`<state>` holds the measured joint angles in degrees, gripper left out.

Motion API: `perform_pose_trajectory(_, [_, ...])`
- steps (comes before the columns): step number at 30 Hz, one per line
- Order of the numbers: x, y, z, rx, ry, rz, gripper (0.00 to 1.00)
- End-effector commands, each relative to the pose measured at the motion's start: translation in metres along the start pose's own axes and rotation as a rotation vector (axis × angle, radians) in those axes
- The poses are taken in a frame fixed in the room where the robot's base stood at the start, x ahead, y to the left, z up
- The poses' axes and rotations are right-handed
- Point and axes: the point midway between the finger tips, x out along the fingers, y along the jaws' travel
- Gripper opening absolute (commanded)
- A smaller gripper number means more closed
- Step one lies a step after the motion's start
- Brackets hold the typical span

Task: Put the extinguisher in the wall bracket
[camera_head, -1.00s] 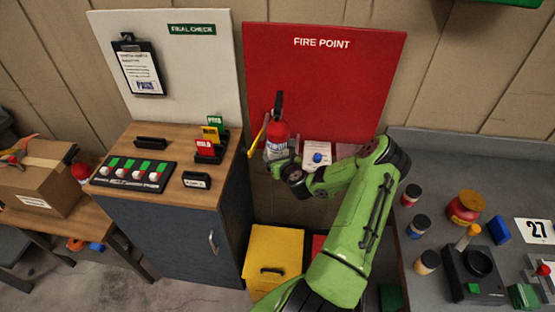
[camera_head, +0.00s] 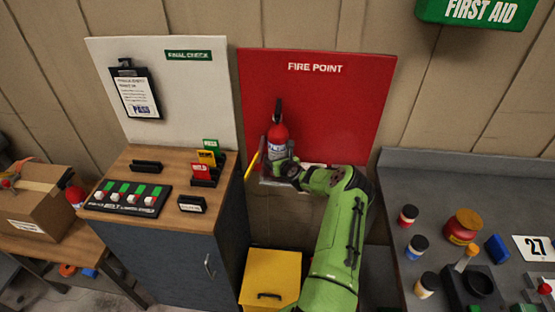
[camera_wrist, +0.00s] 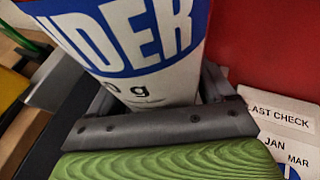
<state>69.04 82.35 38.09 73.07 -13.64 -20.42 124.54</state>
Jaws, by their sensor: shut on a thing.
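The red extinguisher (camera_head: 277,134) with a black top is upright in front of the lower left of the red FIRE POINT panel (camera_head: 340,110). My gripper (camera_head: 277,158) is shut on its lower body. In the wrist view the grey jaws (camera_wrist: 165,125) stand around the white and blue label of the extinguisher (camera_wrist: 145,45). A yellow strap-like piece (camera_head: 252,167) slants at the panel's left edge, left of the extinguisher; it looks like part of the wall bracket. The rest of the bracket is hidden by the extinguisher and my gripper. I cannot tell whether the extinguisher touches it.
A LAST CHECK card (camera_wrist: 280,125) is right of the jaws. A wooden-topped cabinet (camera_head: 125,217) with switches and coloured tags stands left. A yellow box (camera_head: 270,270) is below. A grey bench (camera_head: 400,200) with jars is right. A green FIRST AID box (camera_head: 475,12) hangs upper right.

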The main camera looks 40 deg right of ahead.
Motion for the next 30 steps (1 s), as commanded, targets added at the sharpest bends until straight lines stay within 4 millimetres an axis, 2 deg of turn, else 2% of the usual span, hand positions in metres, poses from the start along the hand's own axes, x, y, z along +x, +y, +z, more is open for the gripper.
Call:
perform_pose_trajectory(1, [0.0, 0.0, 0.005, 0.0, -0.012, -0.001, 0.0])
perform_pose_trajectory(11, [0.002, 0.0, 0.001, 0.0, -0.012, -0.001, 0.0])
perform_pose_trajectory(12, [0.002, 0.0, -0.003, -0.001, -0.002, 0.0, 0.85])
perform_pose_trajectory(15, [0.001, 0.0, -0.003, -0.001, -0.002, 0.0, 1.0])
perform_pose_trajectory(24, [-0.003, 0.0, 0.003, -0.001, -0.003, 0.0, 1.0])
perform_pose_trajectory(26, [-0.011, -0.001, 0.002, -0.001, -0.003, 0.0, 1.0])
perform_pose_trajectory(30, [-0.041, -0.001, 0.002, -0.001, -0.002, 0.0, 1.0])
